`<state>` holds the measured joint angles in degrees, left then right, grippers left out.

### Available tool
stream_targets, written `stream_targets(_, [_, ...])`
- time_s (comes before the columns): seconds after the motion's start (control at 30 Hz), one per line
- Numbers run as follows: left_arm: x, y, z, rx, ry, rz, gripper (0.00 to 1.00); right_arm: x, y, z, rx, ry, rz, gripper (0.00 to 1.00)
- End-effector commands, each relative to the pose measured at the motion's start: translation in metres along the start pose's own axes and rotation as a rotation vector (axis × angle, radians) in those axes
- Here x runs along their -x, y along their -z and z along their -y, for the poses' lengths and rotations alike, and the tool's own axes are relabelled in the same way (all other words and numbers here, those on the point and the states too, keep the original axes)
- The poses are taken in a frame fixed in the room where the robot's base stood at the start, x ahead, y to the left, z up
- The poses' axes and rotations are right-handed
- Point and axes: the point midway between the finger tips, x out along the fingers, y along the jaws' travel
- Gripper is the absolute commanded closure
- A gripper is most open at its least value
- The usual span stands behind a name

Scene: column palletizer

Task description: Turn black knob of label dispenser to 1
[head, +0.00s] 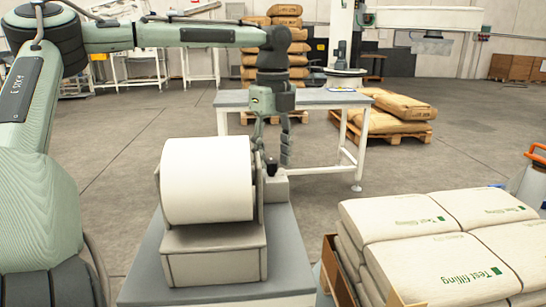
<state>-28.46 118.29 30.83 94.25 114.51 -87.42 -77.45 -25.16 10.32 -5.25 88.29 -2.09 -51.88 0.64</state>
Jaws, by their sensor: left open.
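The label dispenser (214,256) stands on a grey-topped stand and carries a large white label roll (207,180). A small dark part, which looks like the black knob (271,168), shows at the dispenser's right side. Its setting is too small to read. My left gripper (273,155) points down from above at the right of the roll, with its fingers apart around or just behind the dark part. I cannot tell whether they touch it. My right gripper is not in view.
Stacked white sacks (440,240) in an open box stand at the right front. A grey-topped table (325,97) is behind the dispenser. Brown sacks on a pallet (392,130) lie at the back right. The floor to the left is clear.

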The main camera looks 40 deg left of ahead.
Motion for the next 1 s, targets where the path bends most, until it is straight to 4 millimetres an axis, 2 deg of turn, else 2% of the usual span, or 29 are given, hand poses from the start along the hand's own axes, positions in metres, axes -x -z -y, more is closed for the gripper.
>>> stream_targets(0.17, [0.006, 0.000, 0.000, 0.000, -0.001, 0.002, 0.51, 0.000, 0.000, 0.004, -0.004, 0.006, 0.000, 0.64])
stream_targets(0.63, [0.071, 0.000, 0.001, 0.001, 0.002, 0.002, 0.51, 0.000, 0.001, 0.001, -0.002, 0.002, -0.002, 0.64])
stream_targets(0.8, [0.080, 0.000, 0.000, 0.000, 0.000, 0.000, 0.51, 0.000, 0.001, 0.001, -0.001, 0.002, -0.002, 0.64])
stream_targets(1.0, [0.080, 0.000, 0.000, 0.000, 0.000, 0.000, 0.51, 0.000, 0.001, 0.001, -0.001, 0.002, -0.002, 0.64])
